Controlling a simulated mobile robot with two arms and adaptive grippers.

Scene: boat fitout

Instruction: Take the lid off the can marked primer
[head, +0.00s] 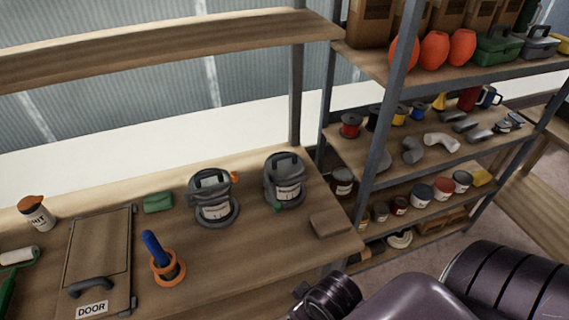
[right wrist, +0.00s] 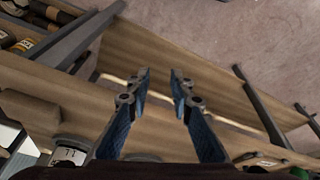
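Two grey cans with white labels and dark handle-like tops stand on the wooden workbench in the head view. The left can (head: 212,198) is slightly nearer, and the right can (head: 285,181) stands beside it. Their labels are too small to read, so I cannot tell which is marked primer. My right gripper (right wrist: 162,74) is open and empty in the right wrist view, its fingers above brown wooden surfaces. A container with a white label (right wrist: 68,154) is partly visible at that view's lower left; I cannot tell which it is. My left gripper is not in view.
The workbench (head: 225,270) also holds a hinged board marked DOOR (head: 98,255), a blue-handled tool in an orange ring (head: 160,262), a green block (head: 158,202), and an orange-capped bottle (head: 36,212). A loaded shelf rack (head: 385,90) stands at right.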

